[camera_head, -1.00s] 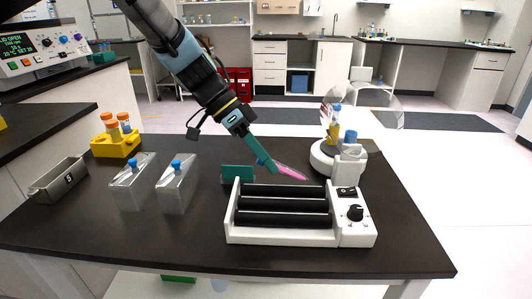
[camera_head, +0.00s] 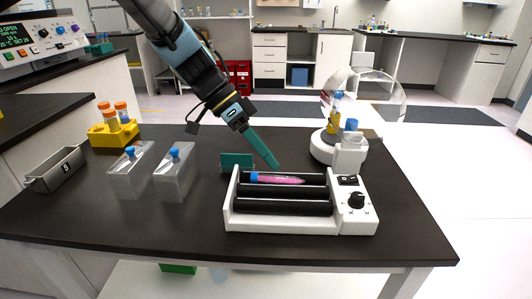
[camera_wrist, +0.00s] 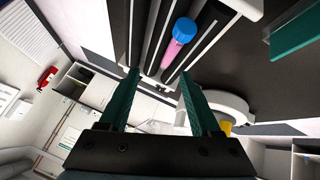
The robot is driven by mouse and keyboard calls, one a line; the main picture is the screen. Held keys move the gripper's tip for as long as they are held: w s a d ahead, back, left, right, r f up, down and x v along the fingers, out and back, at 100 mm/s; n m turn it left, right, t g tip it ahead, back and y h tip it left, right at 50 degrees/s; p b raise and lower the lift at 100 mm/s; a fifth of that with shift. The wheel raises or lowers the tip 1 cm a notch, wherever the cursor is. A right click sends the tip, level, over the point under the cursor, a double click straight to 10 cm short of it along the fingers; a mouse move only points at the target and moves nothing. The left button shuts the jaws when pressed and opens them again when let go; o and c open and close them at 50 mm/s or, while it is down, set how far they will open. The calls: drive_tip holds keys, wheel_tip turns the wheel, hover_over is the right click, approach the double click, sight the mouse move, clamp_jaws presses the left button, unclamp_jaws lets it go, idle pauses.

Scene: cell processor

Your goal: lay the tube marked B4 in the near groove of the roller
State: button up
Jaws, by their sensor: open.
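A pink tube with a blue cap (camera_head: 278,178) lies flat on the white roller device (camera_head: 280,225), its cap toward the left. It appears to rest in the far groove, between the back and middle black rollers. The near groove, between the middle and front rollers, is empty. The tube (camera_wrist: 172,50) also shows in the wrist view, ahead of the fingers; I cannot read its marking. My gripper (camera_head: 272,163) is just above and behind the tube, apart from it. In the wrist view my gripper (camera_wrist: 159,75) has its two green fingers spread with nothing between them.
A green block (camera_head: 237,161) stands behind the roller's left end. A white round device with a clear dome (camera_head: 325,148) stands behind its right end.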

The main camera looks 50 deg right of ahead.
drive_tip(key=b+v, duration=0.1)
drive_tip(key=v, duration=0.9)
drive_tip(key=shift+w+r, duration=0.25)
drive_tip(key=shift+r, duration=0.05)
drive_tip(key=shift+a, duration=0.15)
drive_tip(key=w+a+f+n+t, duration=0.1)
drive_tip(key=w+a+n, duration=0.1)
drive_tip(key=w+a, duration=0.1)
drive_tip(key=w+a+f+n+t+p, duration=0.1)
drive_tip(key=w+a+n, duration=0.2)
drive_tip(key=a, duration=0.1)
drive_tip(key=w+a+f+n+t, duration=0.1)
drive_tip(key=w+a+n, duration=0.1)
drive_tip(key=w+a, duration=0.2)
drive_tip(key=shift+w+f, duration=0.15)
drive_tip(key=w+a+f+n+t+y+p, duration=0.1)
drive_tip(key=a+n, duration=0.7)
drive_tip(key=a, duration=0.8)
drive_tip(key=w+a+f+n+t+y+p, duration=0.1)
drive_tip(key=w+a+f+n+t+p, duration=0.2)
drive_tip(key=a+n, duration=0.6)
drive_tip(key=a+t, duration=0.2)
drive_tip(key=a, duration=0.5)
drive_tip(key=shift+w+a+f+y, duration=0.2)
drive_tip(key=shift+w+a+y, duration=0.15)
drive_tip(key=shift+y, duration=0.05)
